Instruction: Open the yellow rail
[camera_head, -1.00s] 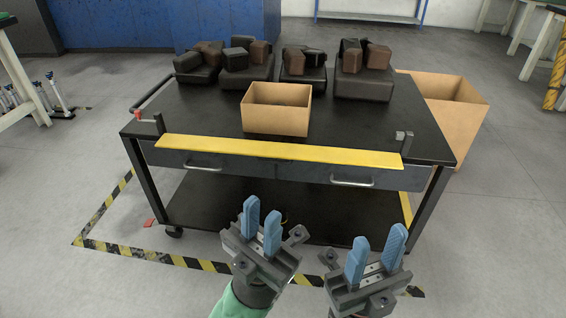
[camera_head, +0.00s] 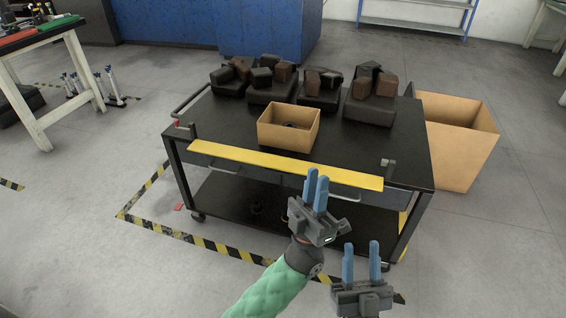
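The yellow rail (camera_head: 260,159) is a long flat bar lying across the front edge of the black cart's top. Its left end is at a dark bracket with a red part (camera_head: 183,129). Its right end is at a small grey latch-like bracket (camera_head: 387,168). My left gripper (camera_head: 316,176) is raised in front of the cart, its blue fingertips overlapping the rail's lower edge in the picture. The fingers appear slightly apart and hold nothing; contact with the rail cannot be told. My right gripper (camera_head: 361,247) is lower and to the right, open and empty, away from the rail.
The black cart (camera_head: 395,140) carries a cardboard box (camera_head: 288,138) and several dark block-like parts (camera_head: 370,105). Drawers with handles sit under the rail. A larger cardboard box (camera_head: 455,155) stands right of the cart. The floor in front is clear, with striped tape (camera_head: 205,242).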

